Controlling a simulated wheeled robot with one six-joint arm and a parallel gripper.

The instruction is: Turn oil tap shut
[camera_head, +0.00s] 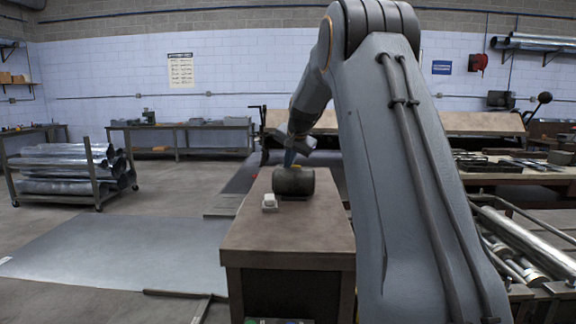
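A dark grey drum-like cylinder (294,182) lies on its side on the brown bench top (290,225). A small white block-like thing (269,201) stands close to its left front. I cannot make out a tap for certain. My gripper (291,163) points down just above or behind the top of the cylinder. A small blue part and a yellow spot show there, and I cannot tell whose they are. The fingers are too small and partly hidden, so neither their opening nor any contact can be told.
My arm covers the middle right. The bench top in front of the cylinder is clear. A cart with metal ducts (75,168) stands at left, and a flat metal sheet (130,250) lies on the floor. A tool bench (525,175) and a roller machine (515,250) are at right.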

